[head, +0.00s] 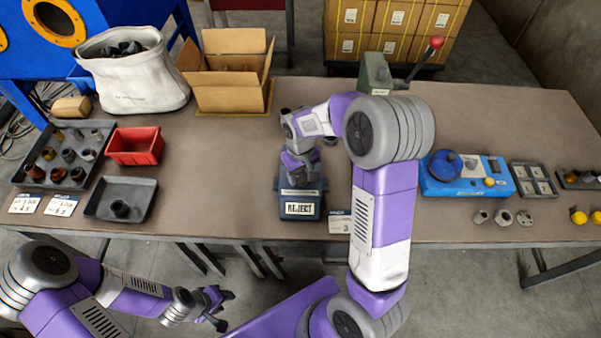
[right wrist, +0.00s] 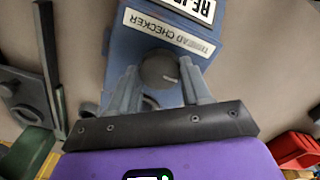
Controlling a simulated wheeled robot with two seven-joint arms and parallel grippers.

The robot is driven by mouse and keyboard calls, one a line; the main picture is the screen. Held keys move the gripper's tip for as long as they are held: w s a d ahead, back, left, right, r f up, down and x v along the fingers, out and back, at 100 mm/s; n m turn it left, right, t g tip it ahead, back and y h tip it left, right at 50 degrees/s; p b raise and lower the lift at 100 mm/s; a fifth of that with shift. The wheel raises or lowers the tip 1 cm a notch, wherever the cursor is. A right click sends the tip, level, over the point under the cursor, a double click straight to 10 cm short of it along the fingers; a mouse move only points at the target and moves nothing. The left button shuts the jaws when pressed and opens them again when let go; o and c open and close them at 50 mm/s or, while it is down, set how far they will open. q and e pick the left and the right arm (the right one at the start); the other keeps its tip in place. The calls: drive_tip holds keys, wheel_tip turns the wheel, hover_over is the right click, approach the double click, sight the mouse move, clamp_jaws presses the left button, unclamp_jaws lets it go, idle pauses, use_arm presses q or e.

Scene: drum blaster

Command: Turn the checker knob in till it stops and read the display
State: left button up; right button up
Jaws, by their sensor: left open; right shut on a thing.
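The blue thread checker (head: 298,206) stands near the front edge of the table, and its display plate (head: 299,209) reads REJECT. In the right wrist view the checker (right wrist: 150,45) shows its THREAD CHECKER label upside down. Its grey round knob (right wrist: 158,70) sits between the fingers of my right gripper (right wrist: 162,82), which is shut on it. In the head view my right gripper (head: 298,170) reaches down onto the checker from above and hides the knob. My left gripper (head: 220,308) is open and empty, low in front of the table.
Left are a tray of fittings (head: 45,178), a red bin (head: 134,158) and a dark tray with one fitting (head: 108,206). Behind stand a cardboard box (head: 230,95) and a green lever press (head: 374,75). A blue device (head: 450,188) and loose fittings (head: 503,217) lie right.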

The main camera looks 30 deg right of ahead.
sight(301, 177)
idle(0.5)
drive_tip(key=o, duration=1)
drive_tip(key=shift+o, duration=0.2)
wheel_tip(301, 177, up, 8)
drive_tip(key=shift+f+p, duration=0.2)
drive_tip(key=shift+p, duration=0.8)
